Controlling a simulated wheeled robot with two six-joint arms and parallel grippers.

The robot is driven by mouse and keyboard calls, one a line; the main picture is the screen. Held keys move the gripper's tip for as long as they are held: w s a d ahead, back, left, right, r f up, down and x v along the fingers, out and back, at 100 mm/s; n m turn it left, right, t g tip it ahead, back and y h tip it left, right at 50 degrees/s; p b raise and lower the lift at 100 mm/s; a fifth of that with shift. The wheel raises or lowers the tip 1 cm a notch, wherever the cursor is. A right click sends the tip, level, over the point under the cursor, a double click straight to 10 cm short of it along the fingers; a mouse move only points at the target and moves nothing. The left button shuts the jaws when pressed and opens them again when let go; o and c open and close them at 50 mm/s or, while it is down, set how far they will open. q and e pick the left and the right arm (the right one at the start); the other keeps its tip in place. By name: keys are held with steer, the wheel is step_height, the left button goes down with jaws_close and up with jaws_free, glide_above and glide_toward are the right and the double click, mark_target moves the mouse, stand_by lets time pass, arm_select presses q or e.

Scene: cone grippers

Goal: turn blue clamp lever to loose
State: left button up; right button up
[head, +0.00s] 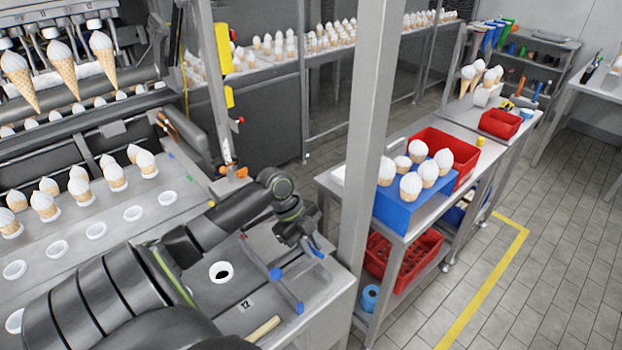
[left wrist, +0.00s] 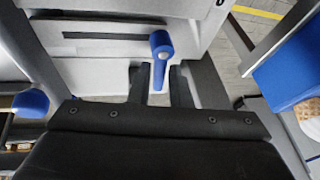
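The blue clamp lever (left wrist: 160,46) shows in the left wrist view, with its rounded end at the top and its arm running down between my fingers. In the head view a blue lever part (head: 314,248) shows just below my left gripper (head: 303,236), at the right edge of the grey machine top. In the left wrist view my left gripper (left wrist: 159,84) is open, with one dark finger on each side of the lever and pale gaps between. Whether a finger touches it cannot be told. My right gripper is not in view.
A bar with blue ends (head: 277,273) stands left of the lever; a blue knob (left wrist: 31,103) shows left in the wrist view. A grey post (head: 368,130) rises close behind my gripper. A blue cone holder (head: 400,212) stands on the table to the right.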

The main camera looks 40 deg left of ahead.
arm_select(q)
steer(key=o, duration=0.3)
steer(key=shift+s+a+r, duration=0.1)
steer(key=shift+a+r, duration=0.2)
steer(key=shift+r, duration=0.2)
steer(key=b+v, duration=0.1)
steer(key=v, duration=1.5)
steer(key=shift+b, duration=0.35)
steer(key=shift+r, duration=0.25)
